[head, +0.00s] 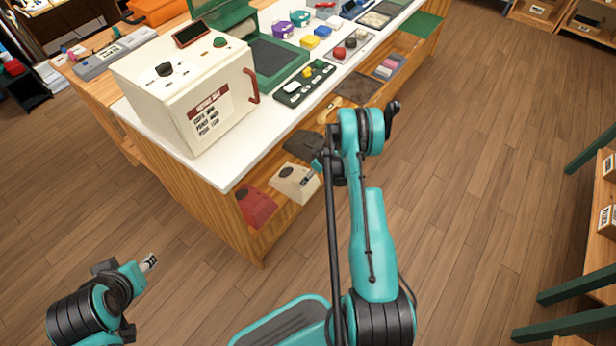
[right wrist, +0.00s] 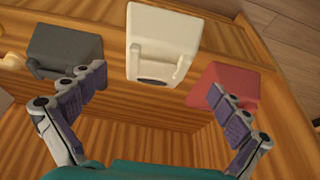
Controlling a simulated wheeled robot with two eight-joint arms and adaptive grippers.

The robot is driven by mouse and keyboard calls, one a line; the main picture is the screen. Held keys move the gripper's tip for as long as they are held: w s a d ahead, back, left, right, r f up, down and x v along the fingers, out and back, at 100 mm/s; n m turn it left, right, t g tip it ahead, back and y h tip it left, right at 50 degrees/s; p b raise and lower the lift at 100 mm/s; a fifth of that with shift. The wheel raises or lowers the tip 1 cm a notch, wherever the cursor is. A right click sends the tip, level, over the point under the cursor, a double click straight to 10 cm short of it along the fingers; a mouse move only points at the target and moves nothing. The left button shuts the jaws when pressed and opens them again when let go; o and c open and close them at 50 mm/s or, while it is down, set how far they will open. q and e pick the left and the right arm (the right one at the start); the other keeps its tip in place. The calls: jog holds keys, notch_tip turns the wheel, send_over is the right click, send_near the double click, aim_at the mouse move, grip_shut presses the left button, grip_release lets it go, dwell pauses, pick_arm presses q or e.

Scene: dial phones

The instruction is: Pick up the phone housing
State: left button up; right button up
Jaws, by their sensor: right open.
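Three phone housings sit in a row on the wooden shelf under the counter. The cream housing (head: 296,183) is in the middle, the red housing (head: 256,205) is on its left and the dark grey housing (head: 304,146) is on its right in the head view. In the right wrist view, the cream housing (right wrist: 160,45) is ahead between my spread fingers, with the grey housing (right wrist: 65,50) left and the red housing (right wrist: 228,84) right. My right gripper (right wrist: 158,84) is open and empty. My left gripper (head: 148,263) is over bare floor, apart from the housings; its jaws are too small to read.
The shelf (right wrist: 130,98) has a wooden floor and the white counter (head: 240,160) lies above it. A cream box with printed labels (head: 190,90) stands on the counter, beside a tray of small parts (head: 304,83). Open wooden floor (head: 470,180) lies to the right.

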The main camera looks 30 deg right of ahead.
jog(key=v, duration=0.6)
